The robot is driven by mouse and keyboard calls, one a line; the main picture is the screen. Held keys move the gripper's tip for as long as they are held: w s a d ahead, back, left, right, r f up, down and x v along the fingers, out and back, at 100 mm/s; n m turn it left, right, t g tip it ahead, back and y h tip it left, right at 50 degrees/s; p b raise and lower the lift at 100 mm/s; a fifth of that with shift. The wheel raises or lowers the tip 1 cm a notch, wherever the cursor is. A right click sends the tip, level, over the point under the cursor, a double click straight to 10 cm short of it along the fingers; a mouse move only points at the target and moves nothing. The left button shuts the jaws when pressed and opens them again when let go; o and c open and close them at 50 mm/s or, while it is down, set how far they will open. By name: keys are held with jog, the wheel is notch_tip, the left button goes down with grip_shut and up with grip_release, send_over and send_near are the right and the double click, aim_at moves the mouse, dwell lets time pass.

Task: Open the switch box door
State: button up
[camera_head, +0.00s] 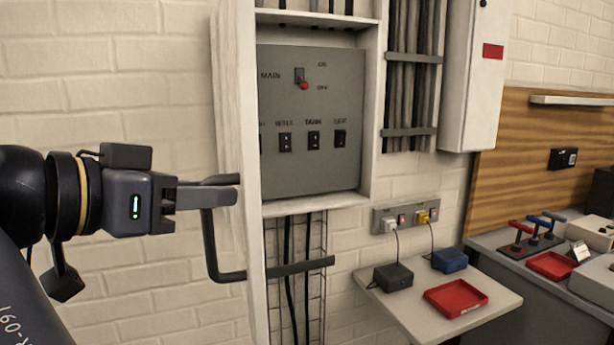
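The switch box (369,110) is a pale wall cabinet, and its front is uncovered. Its grey inner panel (311,172) shows a MAIN switch with a red tip (303,78) and a row of small black switches. The pale door (236,120) stands swung out at the left side, seen nearly edge-on. A dark C-shaped handle (211,246) sticks out from its left face. My gripper (222,193) comes in from the left at the handle's upper part. One finger crosses in front of the handle; the other is hidden, so I cannot tell whether they close on it.
A small shelf (499,312) at lower right holds a red tray (455,298), a black box (393,277) and a blue box (449,260). Sockets (410,217) are above it. Another white cabinet (474,80) hangs at right. The brick wall left of the door is bare.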

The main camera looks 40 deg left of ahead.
jog(key=s+a+r+p, duration=0.1)
jog(key=s+a+p, duration=0.5)
jog(key=p, duration=0.4)
jog(key=shift+p+v, duration=0.35)
jog(key=shift+v, duration=0.45)
jog(key=shift+o, duration=0.4)
jog(key=shift+s+a+f, duration=0.15)
jog(key=shift+s, duration=0.5)
jog(key=shift+c, duration=0.4)
jog(key=shift+w+a+f+p, duration=0.15)
jog(key=shift+a+f+p, duration=0.05)
jog(key=shift+f+p, duration=0.1)
jog(key=shift+f, duration=0.1)
